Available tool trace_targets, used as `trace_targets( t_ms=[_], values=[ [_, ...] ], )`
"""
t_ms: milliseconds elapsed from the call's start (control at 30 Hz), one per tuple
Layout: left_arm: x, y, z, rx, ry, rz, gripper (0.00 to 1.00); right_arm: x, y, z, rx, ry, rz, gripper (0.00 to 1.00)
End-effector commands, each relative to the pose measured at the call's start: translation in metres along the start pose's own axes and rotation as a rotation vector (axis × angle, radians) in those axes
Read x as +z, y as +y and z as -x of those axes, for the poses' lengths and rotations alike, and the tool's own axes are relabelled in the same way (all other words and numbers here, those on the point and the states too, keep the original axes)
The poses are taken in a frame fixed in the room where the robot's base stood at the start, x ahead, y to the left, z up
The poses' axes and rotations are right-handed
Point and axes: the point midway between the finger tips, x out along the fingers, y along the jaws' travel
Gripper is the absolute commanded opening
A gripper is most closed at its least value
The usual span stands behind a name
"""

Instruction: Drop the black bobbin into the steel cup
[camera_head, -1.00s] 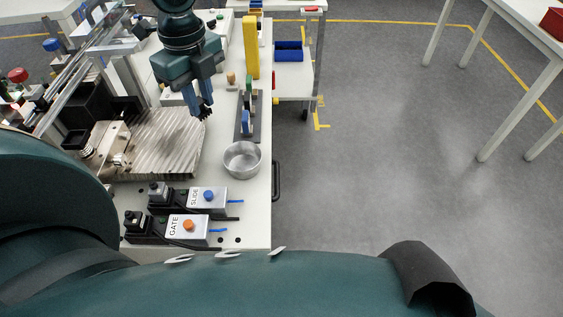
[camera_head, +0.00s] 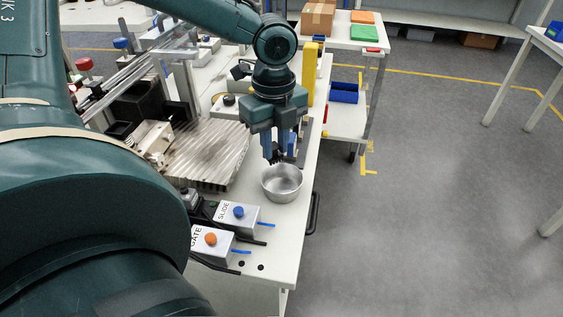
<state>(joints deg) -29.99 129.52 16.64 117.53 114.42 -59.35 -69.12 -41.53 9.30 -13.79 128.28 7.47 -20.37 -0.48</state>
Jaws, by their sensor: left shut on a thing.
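The steel cup (camera_head: 283,188) is a round, open metal bowl standing upright on the white bench near its right edge. My left gripper (camera_head: 277,159) points down over the cup's far rim, with its fingertips just above or behind the opening. It is shut on a small dark thing, the black bobbin (camera_head: 276,158), which is mostly hidden by the fingers. The exact height above the rim is hard to tell. The inside of the cup looks empty where it shows. My right gripper is not in view.
Two switch boxes, SLIDE (camera_head: 237,215) and GATE (camera_head: 212,243), sit in front of the cup. A ridged metal plate (camera_head: 205,155) lies to the left. A yellow upright block (camera_head: 308,70) and a blue bin (camera_head: 344,92) are behind. Open floor lies right.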

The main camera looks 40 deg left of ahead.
Motion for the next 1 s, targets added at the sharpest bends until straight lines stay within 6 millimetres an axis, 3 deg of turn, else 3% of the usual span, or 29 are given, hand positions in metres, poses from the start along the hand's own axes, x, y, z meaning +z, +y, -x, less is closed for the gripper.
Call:
trace_targets(
  t_ms=[267, 300, 600, 867, 1000],
  values=[
    [0.0, 0.0, -0.001, 0.0, 0.0, 0.0, 0.0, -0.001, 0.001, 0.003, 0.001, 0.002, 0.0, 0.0],
    [0.0, 0.0, -0.001, 0.0, 0.0, 0.0, 0.23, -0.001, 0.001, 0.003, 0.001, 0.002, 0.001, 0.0],
    [0.0, 0.0, -0.001, 0.0, 0.0, 0.0, 0.46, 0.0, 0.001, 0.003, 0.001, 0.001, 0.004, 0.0],
    [0.0, 0.0, 0.002, -0.001, 0.0, 0.0, 0.46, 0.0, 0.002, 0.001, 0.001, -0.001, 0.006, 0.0],
    [0.0, -0.001, 0.019, -0.004, 0.0, 0.001, 0.46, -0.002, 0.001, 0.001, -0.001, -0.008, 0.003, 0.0]
  ],
)
